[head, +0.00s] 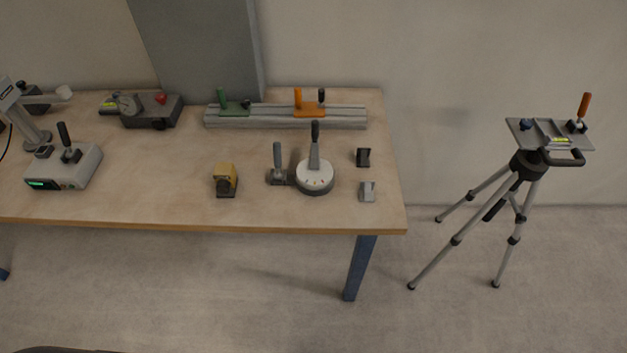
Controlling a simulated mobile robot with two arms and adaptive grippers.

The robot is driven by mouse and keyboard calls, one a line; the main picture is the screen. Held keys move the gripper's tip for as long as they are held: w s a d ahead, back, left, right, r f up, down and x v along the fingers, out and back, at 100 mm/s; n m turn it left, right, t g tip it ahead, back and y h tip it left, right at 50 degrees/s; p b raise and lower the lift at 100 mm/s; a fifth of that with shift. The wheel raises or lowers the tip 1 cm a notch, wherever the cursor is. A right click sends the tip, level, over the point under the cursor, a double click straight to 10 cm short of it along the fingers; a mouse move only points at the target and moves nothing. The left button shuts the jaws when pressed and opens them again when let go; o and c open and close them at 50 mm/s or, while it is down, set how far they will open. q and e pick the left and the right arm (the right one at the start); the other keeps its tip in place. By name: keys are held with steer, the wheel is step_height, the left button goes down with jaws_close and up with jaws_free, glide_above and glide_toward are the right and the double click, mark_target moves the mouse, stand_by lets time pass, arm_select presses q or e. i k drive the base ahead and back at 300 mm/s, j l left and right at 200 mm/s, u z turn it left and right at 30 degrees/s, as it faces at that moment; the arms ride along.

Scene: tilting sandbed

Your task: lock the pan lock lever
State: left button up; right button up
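A tripod (514,198) stands on the floor to the right of the bench. Its flat grey top plate (520,130) carries an upright orange-handled lever (584,106) at the right, a dark blue knob (526,124) at the left and a black loop handle (563,158) in front. On the bench, a round white dial (315,175) has an upright dark-handled lever (315,140), with a grey-handled lever (278,157) at its left. No label shows which lever is the pan lock lever. Neither gripper is in view.
The wooden bench (150,195) also holds a grey rail (345,118) with green and orange clamps, a yellow block (225,175), a control box (75,170) and small brackets. A grey column (205,50) stands behind. Floor between bench and tripod is clear.

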mark_target(276, 146)
steer(key=j+z, duration=0.2)
steer(key=z, duration=0.15)
steer(key=k+j+z, duration=0.15)
steer(key=z, duration=0.2)
steer(key=k+j+z, duration=0.1)
steer(key=z, duration=0.25)
